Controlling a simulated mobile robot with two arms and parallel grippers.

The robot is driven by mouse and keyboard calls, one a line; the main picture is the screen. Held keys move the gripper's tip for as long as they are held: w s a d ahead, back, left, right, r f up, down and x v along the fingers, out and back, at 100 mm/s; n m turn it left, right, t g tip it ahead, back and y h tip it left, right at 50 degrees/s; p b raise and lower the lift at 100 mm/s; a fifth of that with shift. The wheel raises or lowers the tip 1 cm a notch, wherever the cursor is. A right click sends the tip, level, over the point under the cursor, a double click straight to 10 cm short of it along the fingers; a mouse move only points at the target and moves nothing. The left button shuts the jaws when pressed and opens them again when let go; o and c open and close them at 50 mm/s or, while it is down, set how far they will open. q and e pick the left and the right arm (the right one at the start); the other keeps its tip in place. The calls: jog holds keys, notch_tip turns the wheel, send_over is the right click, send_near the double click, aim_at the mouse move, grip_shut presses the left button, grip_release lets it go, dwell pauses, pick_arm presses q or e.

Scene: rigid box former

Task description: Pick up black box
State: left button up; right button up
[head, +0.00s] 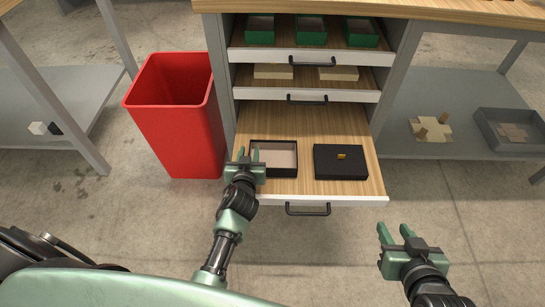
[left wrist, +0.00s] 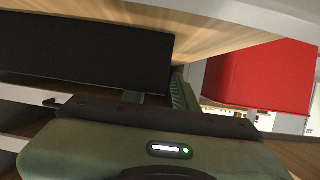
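An open black box (head: 296,163) with a beige inside lies in the left part of the pulled-out bottom drawer. A second black box (head: 335,171), closed on top with a small yellow mark, lies to its right. My left gripper (head: 248,156) is at the open box's left side, fingers apart, near its left wall. In the left wrist view a black box side (left wrist: 85,55) is close to the green finger (left wrist: 183,94); contact is unclear. My right gripper (head: 395,233) is open and empty, in front and to the right of the drawer.
The drawer (head: 366,190) has bare wood around the boxes. Upper drawers hold green boxes (head: 311,36) and beige pieces (head: 338,73). A red bin (head: 185,130) stands close on the left. Side shelves hold a grey tray (head: 488,130) and a wooden piece (head: 430,131).

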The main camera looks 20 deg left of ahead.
pick_arm(q)
grip_shut()
dwell(1.5)
